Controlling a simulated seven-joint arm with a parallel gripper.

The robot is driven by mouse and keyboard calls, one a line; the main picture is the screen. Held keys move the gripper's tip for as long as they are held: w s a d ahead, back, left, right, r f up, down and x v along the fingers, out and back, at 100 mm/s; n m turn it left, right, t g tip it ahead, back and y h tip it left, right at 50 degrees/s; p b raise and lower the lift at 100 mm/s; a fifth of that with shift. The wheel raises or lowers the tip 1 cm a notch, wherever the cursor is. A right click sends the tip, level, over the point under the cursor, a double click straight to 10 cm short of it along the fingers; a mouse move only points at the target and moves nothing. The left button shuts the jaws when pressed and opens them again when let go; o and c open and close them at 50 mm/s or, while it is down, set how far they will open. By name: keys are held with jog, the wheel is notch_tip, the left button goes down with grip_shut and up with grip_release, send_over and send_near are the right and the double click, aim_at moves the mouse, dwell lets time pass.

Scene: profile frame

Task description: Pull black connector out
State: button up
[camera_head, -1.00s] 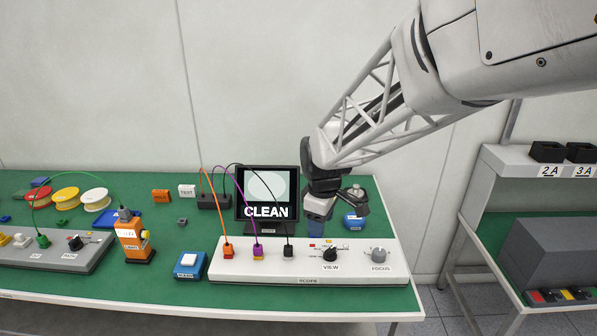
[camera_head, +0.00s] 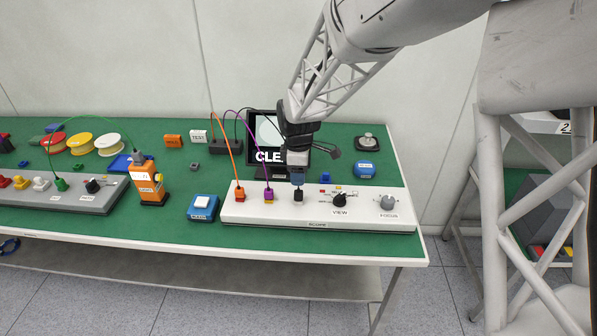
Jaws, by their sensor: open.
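The black connector (camera_head: 298,196) stands upright in the white scope panel (camera_head: 318,222), right of the purple connector (camera_head: 268,194) and the orange connector (camera_head: 239,194). My gripper (camera_head: 297,180) is open and points down directly over the black connector, very close to its top. I cannot tell whether the fingers are around it or just above it. The black cable near the connector is mostly hidden behind my gripper. The screen (camera_head: 264,130) behind is partly covered by my arm and shows "CLE".
The VIEW knob (camera_head: 340,199) and FOCUS knob (camera_head: 387,202) sit right of the black connector. A blue button box (camera_head: 202,207) is left of the panel. An orange device (camera_head: 147,184) stands farther left.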

aim_at(299, 191)
jog(key=shift+f, duration=3.9)
grip_shut()
jog(key=shift+r, duration=1.15)
jog(key=shift+r, duration=1.35)
